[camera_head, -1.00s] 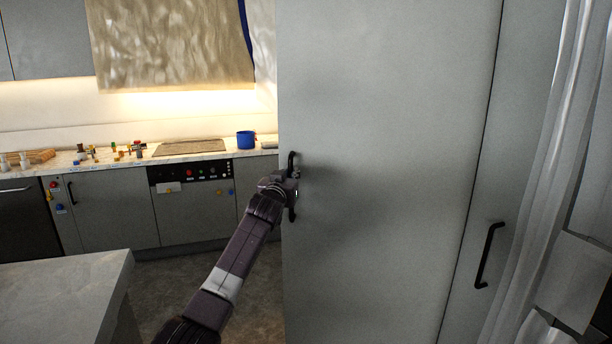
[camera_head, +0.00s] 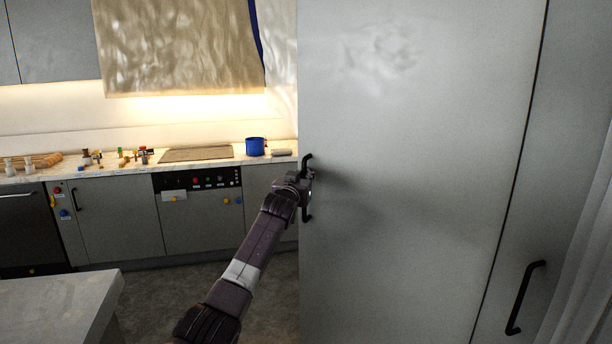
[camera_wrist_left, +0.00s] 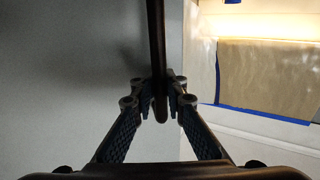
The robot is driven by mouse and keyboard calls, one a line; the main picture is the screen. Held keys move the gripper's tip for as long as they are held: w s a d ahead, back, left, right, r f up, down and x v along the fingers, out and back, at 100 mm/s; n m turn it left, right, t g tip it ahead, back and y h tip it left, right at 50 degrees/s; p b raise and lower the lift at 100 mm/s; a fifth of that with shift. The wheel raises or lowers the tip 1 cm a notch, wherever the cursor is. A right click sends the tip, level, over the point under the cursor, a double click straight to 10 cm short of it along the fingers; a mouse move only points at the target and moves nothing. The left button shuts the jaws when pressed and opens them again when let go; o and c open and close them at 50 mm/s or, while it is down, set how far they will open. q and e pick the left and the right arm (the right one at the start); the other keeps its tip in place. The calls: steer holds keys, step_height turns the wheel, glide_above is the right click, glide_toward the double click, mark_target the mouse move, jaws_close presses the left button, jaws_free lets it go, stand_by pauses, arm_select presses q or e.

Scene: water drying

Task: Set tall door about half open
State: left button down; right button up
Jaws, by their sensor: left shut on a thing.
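The tall door (camera_head: 410,200) is a flat grey panel that fills the right half of the head view. Its black bar handle (camera_head: 307,162) is upright near the door's left edge. My left gripper (camera_head: 304,186) is shut on this handle at about its middle. In the left wrist view the handle (camera_wrist_left: 156,50) runs down between the two fingers of the left gripper (camera_wrist_left: 161,95), with the door face (camera_wrist_left: 60,80) on the left. Whether the door stands ajar is hard to tell from its face alone. My right gripper is not in view.
A second grey panel with a black handle (camera_head: 524,298) is at the right, beside a pale curtain (camera_head: 585,260). A counter (camera_head: 120,166) with a blue pot (camera_head: 255,147) and small items runs along the back left. A grey worktop (camera_head: 50,305) is at the front left. Floor between is clear.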

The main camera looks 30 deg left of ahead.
arm_select(q)
steer(key=c, duration=2)
jaws_free()
steer(key=shift+o, duration=0.2)
steer(key=shift+s+d, duration=0.1)
steer(key=shift+s, duration=0.05)
steer(key=v, duration=1.1)
steer(key=shift+s, duration=0.35)
